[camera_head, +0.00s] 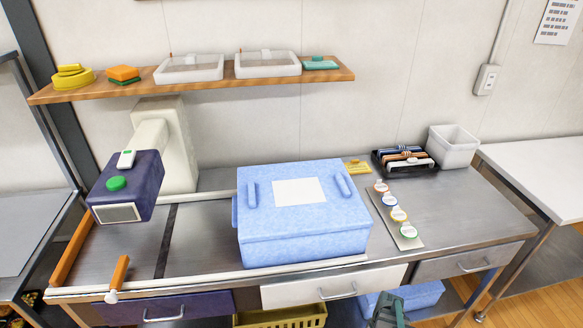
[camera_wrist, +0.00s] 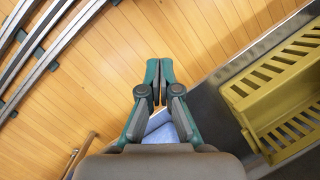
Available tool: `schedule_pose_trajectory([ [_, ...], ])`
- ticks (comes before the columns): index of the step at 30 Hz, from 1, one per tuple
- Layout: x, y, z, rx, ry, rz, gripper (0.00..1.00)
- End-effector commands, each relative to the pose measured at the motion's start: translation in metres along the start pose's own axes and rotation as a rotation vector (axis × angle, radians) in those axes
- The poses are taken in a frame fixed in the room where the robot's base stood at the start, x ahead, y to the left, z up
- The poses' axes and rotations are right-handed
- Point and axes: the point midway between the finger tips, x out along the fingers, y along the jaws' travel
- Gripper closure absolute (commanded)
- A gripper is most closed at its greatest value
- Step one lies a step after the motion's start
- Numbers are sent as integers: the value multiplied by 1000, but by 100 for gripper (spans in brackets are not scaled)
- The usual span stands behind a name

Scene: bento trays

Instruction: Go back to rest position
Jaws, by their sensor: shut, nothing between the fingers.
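My gripper (camera_wrist: 159,92) is shut and empty in the wrist view, its two dark green and grey fingers together over the wooden floor. Part of my gripper also shows at the bottom edge of the head view (camera_head: 388,312), low in front of the bench drawers. It is apart from the things on the bench top.
A blue lidded box (camera_head: 303,236) stands on the metal bench. A yellow crate (camera_wrist: 250,92) sits on the lower shelf, right of my gripper in the wrist view. Drawers (camera_head: 333,287) line the bench front. The wooden floor (camera_wrist: 205,35) is open, with rails (camera_wrist: 50,45) at upper left.

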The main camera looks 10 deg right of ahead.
Motion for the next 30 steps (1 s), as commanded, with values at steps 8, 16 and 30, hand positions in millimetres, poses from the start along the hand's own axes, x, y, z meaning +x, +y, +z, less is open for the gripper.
schedule_pose_trajectory([
  [8,55,-36,95,-297,-132,170,100],
  [16,91,-44,170,-497,-237,301,100],
  [30,108,-50,198,-610,-275,368,100],
])
